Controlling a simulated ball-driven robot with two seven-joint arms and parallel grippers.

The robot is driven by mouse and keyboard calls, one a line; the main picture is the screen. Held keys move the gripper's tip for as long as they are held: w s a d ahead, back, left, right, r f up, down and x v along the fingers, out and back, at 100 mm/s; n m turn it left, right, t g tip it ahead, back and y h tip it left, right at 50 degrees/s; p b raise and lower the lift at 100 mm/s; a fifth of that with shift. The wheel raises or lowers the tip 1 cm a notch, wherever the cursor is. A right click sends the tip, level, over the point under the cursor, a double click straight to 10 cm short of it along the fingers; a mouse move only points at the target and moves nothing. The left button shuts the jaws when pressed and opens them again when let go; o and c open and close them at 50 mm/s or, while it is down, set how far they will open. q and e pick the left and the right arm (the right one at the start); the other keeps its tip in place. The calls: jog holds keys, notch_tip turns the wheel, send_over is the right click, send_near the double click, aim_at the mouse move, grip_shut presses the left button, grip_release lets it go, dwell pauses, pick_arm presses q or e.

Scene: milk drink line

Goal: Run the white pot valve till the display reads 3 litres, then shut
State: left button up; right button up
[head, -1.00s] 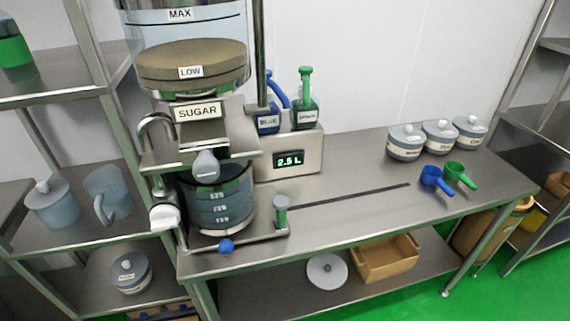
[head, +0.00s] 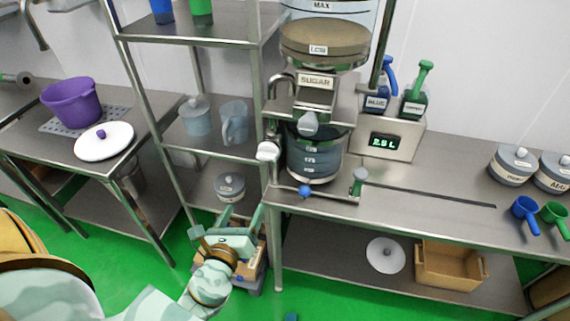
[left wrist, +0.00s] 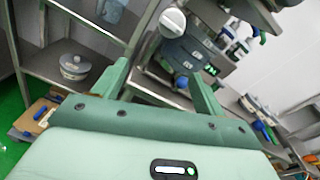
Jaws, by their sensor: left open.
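The grey measuring pot (head: 314,158) with scale marks stands on the steel table under the sugar hopper. A white valve knob (head: 268,151) sits at its left side; it also shows in the left wrist view (left wrist: 172,22). The display (head: 384,142) reads about 2.5 L in green digits. My left gripper (head: 244,211) is open and empty, below and left of the white knob, in front of the table. In the left wrist view the knob lies beyond the open fingers (left wrist: 157,70). My right gripper is not in view.
A shelf rack (head: 160,132) with grey jugs is to the left. The table's right part has free room.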

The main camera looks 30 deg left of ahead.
pick_arm(q)
notch_tip(320, 180, up, 3)
jog(key=m+t, duration=0.1)
jog(key=m, duration=0.3)
send_near(265, 158)
jog(key=x, duration=0.9)
jog(key=shift+w+p, duration=0.3)
jog(key=shift+p, duration=0.1)
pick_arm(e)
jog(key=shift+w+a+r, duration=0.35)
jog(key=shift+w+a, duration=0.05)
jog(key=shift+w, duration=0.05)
pick_arm(q)
jog(key=c, duration=0.9)
